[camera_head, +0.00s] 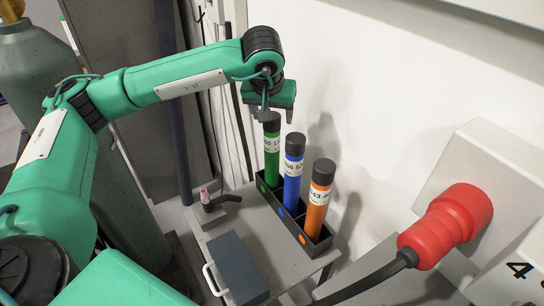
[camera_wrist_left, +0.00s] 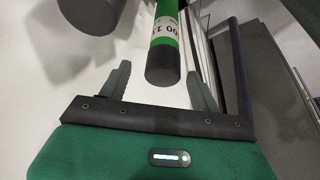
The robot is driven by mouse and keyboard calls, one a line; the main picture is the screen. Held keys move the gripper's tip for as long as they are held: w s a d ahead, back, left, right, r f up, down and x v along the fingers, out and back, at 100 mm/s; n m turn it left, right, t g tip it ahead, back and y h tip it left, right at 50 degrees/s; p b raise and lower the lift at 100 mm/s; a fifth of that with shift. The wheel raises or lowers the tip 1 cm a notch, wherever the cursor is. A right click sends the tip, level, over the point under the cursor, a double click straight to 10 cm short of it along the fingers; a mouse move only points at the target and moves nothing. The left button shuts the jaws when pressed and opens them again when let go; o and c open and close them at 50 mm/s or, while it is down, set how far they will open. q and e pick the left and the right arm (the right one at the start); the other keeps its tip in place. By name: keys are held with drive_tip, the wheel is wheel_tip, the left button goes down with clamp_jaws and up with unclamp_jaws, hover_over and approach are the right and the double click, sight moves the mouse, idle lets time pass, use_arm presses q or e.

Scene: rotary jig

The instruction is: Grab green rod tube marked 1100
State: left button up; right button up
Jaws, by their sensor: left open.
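The green rod tube (camera_head: 272,155) stands upright in the back-left slot of a dark holder, with a black cap and a white label only partly readable. It also shows in the left wrist view (camera_wrist_left: 164,45), its capped end between the two fingers. My left gripper (camera_head: 265,114) is above and around the green tube's cap. Its fingers (camera_wrist_left: 160,85) are open, with a gap on each side of the tube, and hold nothing. My right gripper is not in view.
A blue tube (camera_head: 293,172) and an orange tube (camera_head: 317,203) stand in the same holder (camera_head: 285,226) on a grey table. A dark blue box (camera_head: 236,268) and a small torch-like tool (camera_head: 206,199) are to the left. A red connector (camera_head: 455,222) juts from the right wall.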

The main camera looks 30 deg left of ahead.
use_arm(q)
drive_tip(key=p+x, duration=0.1)
drive_tip(key=x, duration=0.2)
drive_tip(key=shift+a+p, duration=0.25)
drive_tip(key=shift+p, duration=0.1)
drive_tip(key=shift+w+f, duration=0.2)
drive_tip(key=shift+f, duration=0.3)
drive_tip(key=c, duration=1.1)
clamp_jaws()
drive_tip(key=shift+r, duration=0.1)
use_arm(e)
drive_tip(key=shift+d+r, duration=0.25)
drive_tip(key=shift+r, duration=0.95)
